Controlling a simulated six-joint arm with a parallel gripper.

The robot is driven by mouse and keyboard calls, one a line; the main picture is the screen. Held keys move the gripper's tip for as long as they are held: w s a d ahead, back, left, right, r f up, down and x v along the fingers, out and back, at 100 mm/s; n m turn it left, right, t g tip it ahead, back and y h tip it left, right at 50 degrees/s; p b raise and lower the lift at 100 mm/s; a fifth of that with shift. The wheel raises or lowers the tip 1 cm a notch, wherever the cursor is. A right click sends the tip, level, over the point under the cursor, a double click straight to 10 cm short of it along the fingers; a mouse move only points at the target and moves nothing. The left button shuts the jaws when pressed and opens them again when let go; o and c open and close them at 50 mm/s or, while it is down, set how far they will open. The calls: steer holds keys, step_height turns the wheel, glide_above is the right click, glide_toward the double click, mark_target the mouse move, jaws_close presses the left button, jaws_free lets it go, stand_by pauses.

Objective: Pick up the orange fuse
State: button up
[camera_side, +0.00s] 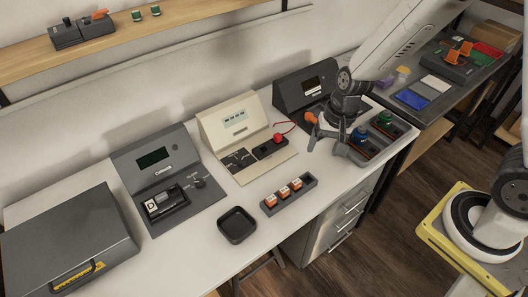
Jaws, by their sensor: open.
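Three small orange blocks with white tops, which look like fuses, sit in a row in a dark narrow rack (308,184) on the white table: a left one (270,202), a middle one (284,192) and a right one (297,185). My gripper (328,147) is open and points down, above and to the right of the rack, in front of the dark console. No object shows between its fingers. A rounded orange piece (311,118) shows just left of my gripper; I cannot tell what it belongs to.
A black square bin (237,225) stands left of the rack. Behind are a cream console (228,120) with a red knob, a grey console (153,158) and a dark console (297,92). A grey tray (400,134) with coloured knobs lies right of my gripper. A dark case (60,230) is far left.

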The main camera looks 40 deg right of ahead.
mark_target(272, 198)
steer(key=w+a+f+m, duration=0.1)
steer(key=a+f+m, duration=0.1)
steer(key=f+m, duration=0.1)
steer(key=w+a+f+m+y, duration=0.1)
steer(key=w+a+f+m, duration=0.1)
steer(key=f+m, duration=0.1)
steer(key=w+a+f+m+g+y, duration=0.1)
steer(key=w+a+f+m, duration=0.1)
steer(key=f+m, duration=0.1)
steer(key=shift+a+f, duration=0.2)
steer(key=shift+a, duration=0.2)
steer(key=shift+w+a+f+m+y, duration=0.15)
steer(key=shift+a+f+m+y, duration=0.2)
steer(key=shift+f+m, duration=0.3)
steer(key=shift+x, duration=1.25)
steer(key=shift+x, duration=2.55)
jaws_close()
